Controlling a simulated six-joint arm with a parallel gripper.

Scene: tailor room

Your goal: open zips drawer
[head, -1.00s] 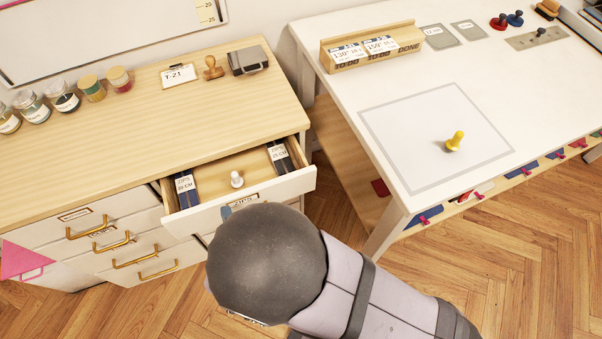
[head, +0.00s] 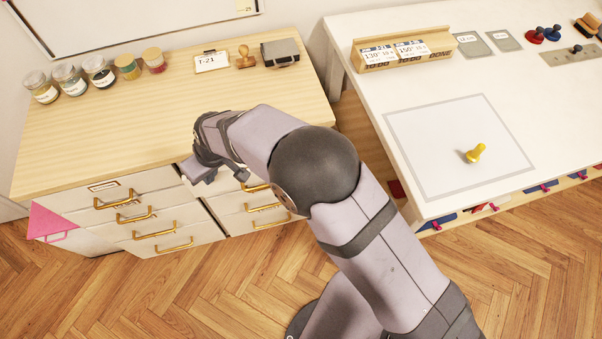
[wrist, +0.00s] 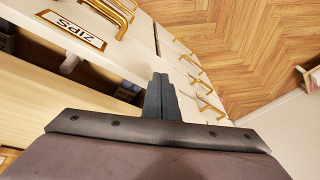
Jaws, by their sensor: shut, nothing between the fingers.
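The zips drawer's front with its ZIPS label (wrist: 75,30) shows in the wrist view. The drawer is slightly open: a narrow gap shows between its front and the pale wooden cabinet top (wrist: 40,105).
Jars (head: 100,72), a T-21 card (head: 211,62), a wooden stamp (head: 245,57) and a dark box (head: 280,53) stand at the back of the cabinet top. Other drawers with gold handles (head: 135,217) are shut. A white table (head: 400,110) stands at right; the cabinet top's middle is clear.

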